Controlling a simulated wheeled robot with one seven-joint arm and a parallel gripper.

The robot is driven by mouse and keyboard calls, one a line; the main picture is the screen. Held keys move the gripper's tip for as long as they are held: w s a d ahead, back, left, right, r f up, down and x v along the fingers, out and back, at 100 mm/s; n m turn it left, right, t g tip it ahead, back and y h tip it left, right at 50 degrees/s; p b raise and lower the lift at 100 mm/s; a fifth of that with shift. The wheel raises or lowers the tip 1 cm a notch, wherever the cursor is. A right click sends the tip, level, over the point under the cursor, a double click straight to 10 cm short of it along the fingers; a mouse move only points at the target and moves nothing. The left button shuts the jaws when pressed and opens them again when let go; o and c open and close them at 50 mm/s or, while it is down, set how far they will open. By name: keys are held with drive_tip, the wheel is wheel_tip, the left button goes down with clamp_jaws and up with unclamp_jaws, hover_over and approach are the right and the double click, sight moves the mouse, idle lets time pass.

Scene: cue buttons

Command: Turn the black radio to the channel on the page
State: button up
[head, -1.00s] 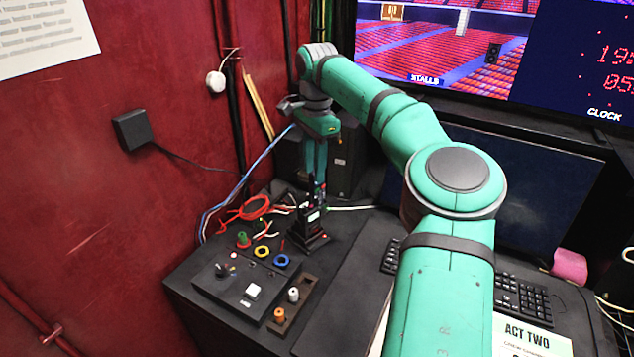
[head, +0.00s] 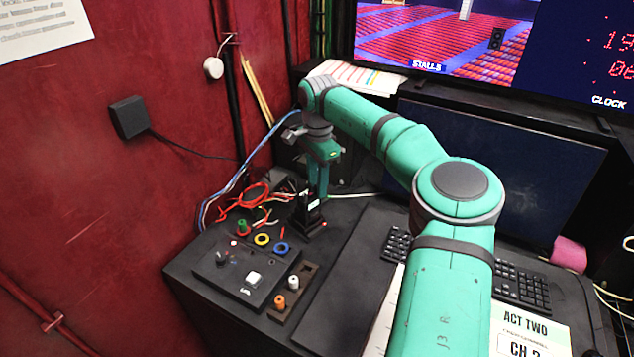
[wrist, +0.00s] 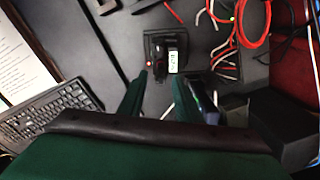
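The black radio (head: 307,214) stands upright in a dark base on the desk, with a small pale display. In the wrist view the radio (wrist: 167,58) lies just beyond my fingertips, its lit display facing up in the picture. My gripper (head: 318,190) points down at the radio's top, and partly hides it. In the wrist view my gripper (wrist: 162,82) has its two fingers apart with nothing clearly between them; contact cannot be told. The page (head: 527,330) reads "ACT TWO" and a "CH" line, whose number is cut by the frame edge.
A black button panel (head: 228,268) with a white button is at the desk's front left. A holder (head: 302,297) has white and orange pegs. Red and white cables (head: 262,198) lie left of the radio. A keyboard (head: 522,287) is right.

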drive_tip(key=shift+c, duration=0.3)
clamp_jaws()
drive_tip(key=shift+m, duration=1.6)
drive_tip(key=shift+o, duration=0.3)
unclamp_jaws()
wheel_tip(320, 180, up, 11)
